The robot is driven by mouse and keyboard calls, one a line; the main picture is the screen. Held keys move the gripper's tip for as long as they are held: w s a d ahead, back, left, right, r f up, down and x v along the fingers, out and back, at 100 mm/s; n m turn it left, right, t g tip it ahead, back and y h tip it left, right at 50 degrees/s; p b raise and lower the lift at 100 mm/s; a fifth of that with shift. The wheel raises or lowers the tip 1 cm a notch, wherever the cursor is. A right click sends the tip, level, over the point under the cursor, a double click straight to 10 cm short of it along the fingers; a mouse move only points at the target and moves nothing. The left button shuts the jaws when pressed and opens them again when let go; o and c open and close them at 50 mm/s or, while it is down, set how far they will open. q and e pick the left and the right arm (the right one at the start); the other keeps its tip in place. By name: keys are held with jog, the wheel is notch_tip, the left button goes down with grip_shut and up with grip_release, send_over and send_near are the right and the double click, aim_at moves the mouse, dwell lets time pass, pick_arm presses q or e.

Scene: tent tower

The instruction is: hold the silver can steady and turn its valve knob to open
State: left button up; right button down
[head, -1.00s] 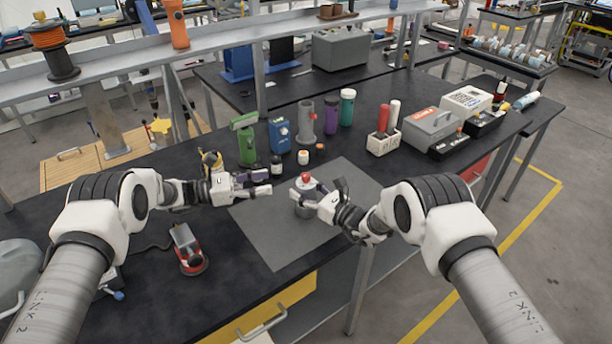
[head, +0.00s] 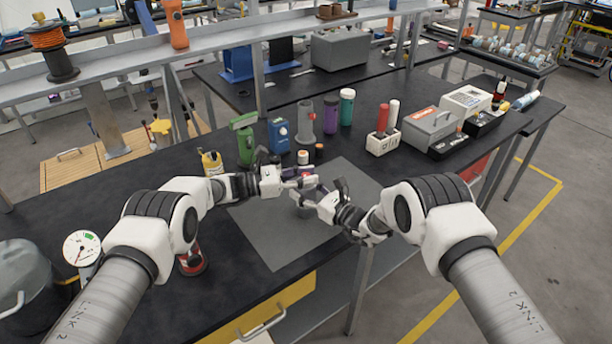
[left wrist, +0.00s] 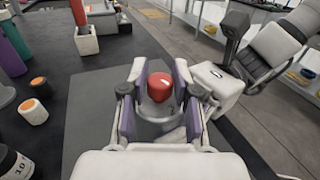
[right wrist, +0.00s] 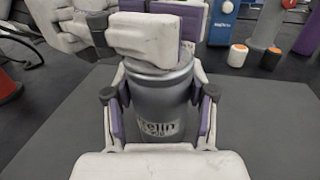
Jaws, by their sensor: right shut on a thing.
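The silver can (right wrist: 160,108) stands upright on the grey mat, dark lettering on its side. My right gripper (right wrist: 158,125) is shut around the can's body, a finger on each side. The red valve knob (left wrist: 160,87) sits on top of the can. My left gripper (left wrist: 159,95) is open, with one purple-padded finger on each side of the knob and small gaps visible. In the head view my left gripper (head: 304,180) covers most of the knob and the can's top. In the right wrist view it hides the knob.
The grey mat (head: 265,240) is mostly bare around the can.

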pick_arm(q)
grip_shut()
jog(key=shift+r+n+t, duration=0.1)
jog(key=shift+n+t, duration=0.2)
jog(key=shift+t, duration=0.4)
jog(key=n+t+y, duration=0.1)
jog(key=n+t, duration=0.1)
jog(key=t, duration=0.1)
jog(key=n+t+y, duration=0.2)
jog(key=shift+d+n+t+y, duration=0.15)
jog(key=shift+n+t+y, duration=0.15)
jog(key=shift+t, duration=0.1)
jog(key=shift+n+t+y, duration=1.1)
jog(key=shift+t+y, duration=0.1)
